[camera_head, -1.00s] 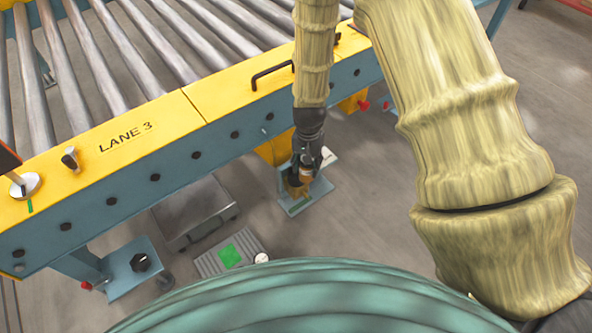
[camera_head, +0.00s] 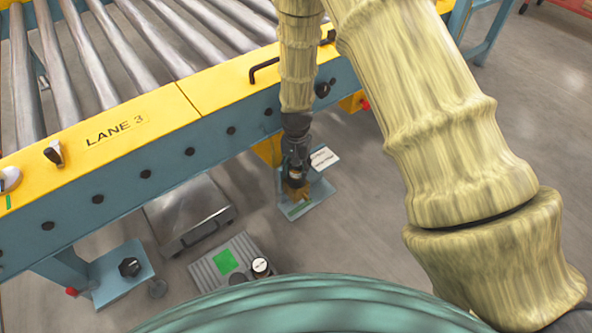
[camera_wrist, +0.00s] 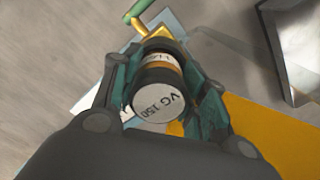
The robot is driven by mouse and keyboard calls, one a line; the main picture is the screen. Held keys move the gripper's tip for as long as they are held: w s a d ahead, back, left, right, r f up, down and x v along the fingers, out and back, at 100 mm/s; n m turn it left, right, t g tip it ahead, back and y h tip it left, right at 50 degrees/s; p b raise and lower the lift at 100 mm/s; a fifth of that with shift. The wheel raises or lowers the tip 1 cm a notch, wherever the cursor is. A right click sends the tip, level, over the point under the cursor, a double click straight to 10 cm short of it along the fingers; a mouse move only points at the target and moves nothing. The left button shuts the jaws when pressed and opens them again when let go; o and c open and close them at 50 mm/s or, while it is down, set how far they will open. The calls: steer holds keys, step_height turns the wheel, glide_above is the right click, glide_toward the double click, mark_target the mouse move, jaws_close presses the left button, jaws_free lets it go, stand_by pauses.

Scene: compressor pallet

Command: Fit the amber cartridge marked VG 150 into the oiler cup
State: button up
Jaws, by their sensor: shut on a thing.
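My gripper (camera_head: 296,170) points down at the low blue stand under the conveyor edge. In the wrist view my gripper (camera_wrist: 166,92) is shut on the cartridge (camera_wrist: 158,92), which has dark ends, an amber band and a pale end face reading VG 150. The cartridge also shows small between the fingers in the head view (camera_head: 295,174). Just below it is a brass-coloured part (camera_head: 299,193), likely the oiler cup; in the wrist view brass (camera_wrist: 152,32) with a green lever (camera_wrist: 137,10) shows beyond the cartridge. Whether cartridge and cup touch is hidden.
The yellow and blue roller conveyor (camera_head: 150,117) marked LANE 3 stands close beside my arm. A white card (camera_head: 323,158) is by the blue stand (camera_head: 314,197). A grey tray (camera_head: 187,212) and a ribbed box with a green panel (camera_head: 226,262) are to the left.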

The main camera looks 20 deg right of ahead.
stand_by(0.3)
steer(key=o, duration=1.1)
steer(key=shift+o, duration=0.2)
step_height(320, 180, up, 12)
steer(key=p, duration=0.6)
steer(key=shift+a, duration=0.1)
